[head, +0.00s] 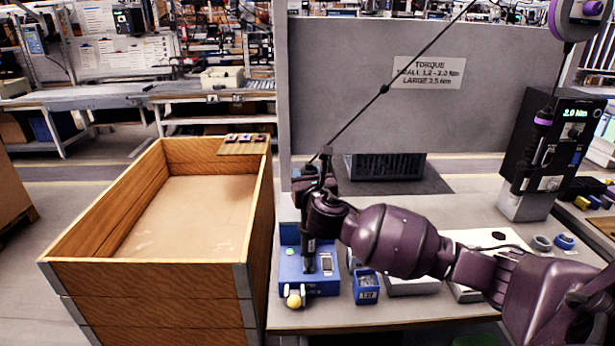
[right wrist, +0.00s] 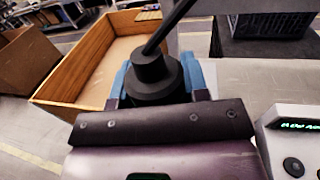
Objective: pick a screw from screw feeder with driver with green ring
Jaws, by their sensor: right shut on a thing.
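My right gripper (head: 309,192) is shut on a dark screwdriver (head: 309,254), which hangs upright below it. In the right wrist view the black top of the driver (right wrist: 151,78) sits between the bluish fingers, with a cable rising from it. No green ring shows on the held driver. The blue screw feeder (head: 325,285) stands at the left front of the table. The driver's lower end is at the feeder's top; I cannot tell whether it touches or holds a screw. My left gripper is out of view.
A wooden crate (head: 259,205) stands left of the table. A small blue bin (head: 367,293) is right of the feeder. A purple-ringed driver (head: 535,140) hangs by a black controller (head: 565,145). A grey panel (head: 430,120) stands behind. The driver's cable slants up right.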

